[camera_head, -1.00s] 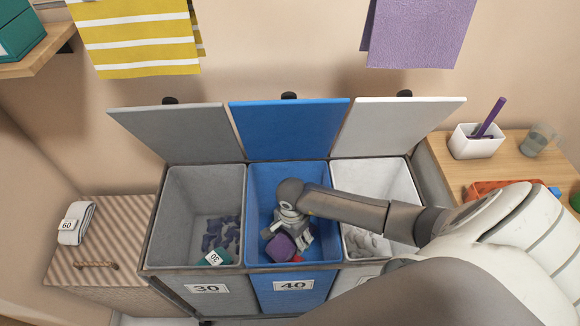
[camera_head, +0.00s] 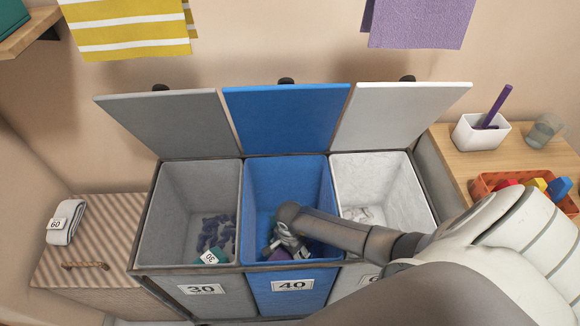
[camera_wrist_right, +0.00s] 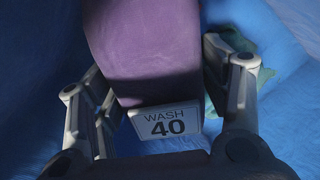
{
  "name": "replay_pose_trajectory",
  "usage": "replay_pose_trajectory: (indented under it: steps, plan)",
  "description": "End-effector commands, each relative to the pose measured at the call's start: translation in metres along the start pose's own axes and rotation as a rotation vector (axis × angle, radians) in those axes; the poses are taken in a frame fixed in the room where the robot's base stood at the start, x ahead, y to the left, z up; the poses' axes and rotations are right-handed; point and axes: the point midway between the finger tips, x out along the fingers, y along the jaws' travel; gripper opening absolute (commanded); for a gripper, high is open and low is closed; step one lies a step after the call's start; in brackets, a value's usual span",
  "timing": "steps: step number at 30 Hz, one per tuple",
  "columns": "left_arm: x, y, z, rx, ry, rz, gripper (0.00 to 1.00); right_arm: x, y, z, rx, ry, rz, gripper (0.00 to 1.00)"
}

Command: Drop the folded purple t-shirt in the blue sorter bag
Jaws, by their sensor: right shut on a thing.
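The folded purple t-shirt (camera_wrist_right: 150,50) fills the middle of the right wrist view, with a white "WASH 40" tag (camera_wrist_right: 166,122) at its near end. My right gripper (camera_head: 284,248) is shut on it, down inside the blue sorter bag (camera_head: 256,200). In the head view only a small purple part (camera_head: 279,255) shows below the gripper. The blue bag is the middle one and carries a "40" label (camera_head: 292,285); its blue lid (camera_head: 287,120) is open. My left gripper is not in view.
The grey bag (camera_head: 165,215) on the left holds dark clothes and a teal tagged item (camera_head: 213,257). The white bag (camera_head: 405,185) on the right holds pale cloth. A teal cloth (camera_wrist_right: 262,75) lies in the blue bag. An orange basket (camera_head: 490,183) stands at right.

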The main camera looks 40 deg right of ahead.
Motion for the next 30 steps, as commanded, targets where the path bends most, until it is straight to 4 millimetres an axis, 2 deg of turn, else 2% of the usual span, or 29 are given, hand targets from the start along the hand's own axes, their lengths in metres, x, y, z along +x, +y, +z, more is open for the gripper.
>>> replay_pose_trajectory:
  steps: [3, 11, 26, 27, 30]
  plan:
    - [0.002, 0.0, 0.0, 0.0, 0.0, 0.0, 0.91, 0.009, 0.0, 0.0, 0.0, 0.0, -0.001, 0.42]
    - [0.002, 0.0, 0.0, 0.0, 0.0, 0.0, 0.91, 0.01, 0.0, 0.0, -0.001, 0.0, -0.001, 0.42]
    - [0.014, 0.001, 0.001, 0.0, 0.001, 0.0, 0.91, 0.021, 0.0, 0.0, 0.0, 0.0, 0.0, 0.42]
    - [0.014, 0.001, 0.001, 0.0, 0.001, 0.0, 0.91, 0.022, 0.0, 0.0, 0.0, 0.0, 0.001, 0.72]
    - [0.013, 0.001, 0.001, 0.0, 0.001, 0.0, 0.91, 0.022, 0.0, 0.0, 0.0, 0.0, 0.0, 0.85]
